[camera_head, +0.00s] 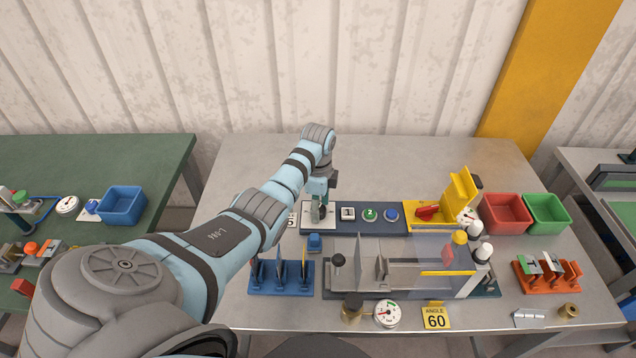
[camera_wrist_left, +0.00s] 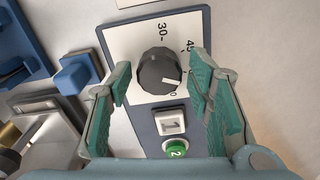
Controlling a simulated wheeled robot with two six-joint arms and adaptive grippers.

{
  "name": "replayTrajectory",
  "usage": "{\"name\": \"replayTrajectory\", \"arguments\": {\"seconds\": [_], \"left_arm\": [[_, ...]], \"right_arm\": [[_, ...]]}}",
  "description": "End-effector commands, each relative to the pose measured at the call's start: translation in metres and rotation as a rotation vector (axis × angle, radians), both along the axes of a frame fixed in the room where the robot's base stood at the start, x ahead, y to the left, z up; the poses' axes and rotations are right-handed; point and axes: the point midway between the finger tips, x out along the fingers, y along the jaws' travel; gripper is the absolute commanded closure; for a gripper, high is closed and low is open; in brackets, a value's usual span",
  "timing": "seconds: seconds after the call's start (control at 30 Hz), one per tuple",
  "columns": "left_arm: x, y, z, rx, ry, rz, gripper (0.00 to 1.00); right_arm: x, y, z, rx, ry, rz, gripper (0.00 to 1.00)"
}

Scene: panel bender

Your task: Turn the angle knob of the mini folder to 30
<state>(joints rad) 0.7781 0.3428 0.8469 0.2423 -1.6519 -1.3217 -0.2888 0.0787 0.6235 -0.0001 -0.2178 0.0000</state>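The angle knob (camera_wrist_left: 157,71) is a dark grey round knob on a white dial plate (camera_wrist_left: 125,50) of the mini folder's control panel (camera_head: 338,217). In the left wrist view, its white pointer line points to the lower right, toward a partly hidden label ending in 0. The marks 30 and 45 show above and to the upper right. My left gripper (camera_wrist_left: 160,74) is open, with one green-padded finger on each side of the knob and gaps visible. In the head view my left gripper (camera_head: 319,207) covers most of the knob. My right gripper is not in view.
Button 1 (camera_head: 347,212), green button 2 (camera_head: 370,213) and a blue button (camera_head: 392,214) sit right of the dial. A blue block (camera_head: 315,243) and blue rack (camera_head: 268,284) stand in front. A yellow sign (camera_head: 435,317) reads ANGLE 60. The table behind the panel is clear.

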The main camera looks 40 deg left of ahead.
Motion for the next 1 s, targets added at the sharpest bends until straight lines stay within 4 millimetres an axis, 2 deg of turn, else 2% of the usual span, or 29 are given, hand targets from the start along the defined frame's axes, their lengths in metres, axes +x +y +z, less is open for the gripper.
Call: {"name": "replayTrajectory", "arguments": {"seconds": [0.03, 0.2, 0.67, 1.0], "left_arm": [[0.0, 0.0, 0.0, 0.0, 0.0, 0.0, 0.67], [-0.001, 0.0, 0.0, -0.001, 0.003, 0.0, 0.94], [-0.002, -0.002, 0.0, -0.004, 0.007, 0.051, 0.94], [-0.003, -0.003, 0.001, -0.005, 0.009, 0.274, 0.94]], "right_arm": [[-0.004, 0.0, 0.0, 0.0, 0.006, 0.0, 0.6], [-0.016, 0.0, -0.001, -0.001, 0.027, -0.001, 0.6], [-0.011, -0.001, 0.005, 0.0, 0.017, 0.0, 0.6], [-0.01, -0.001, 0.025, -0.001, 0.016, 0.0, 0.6]]}}
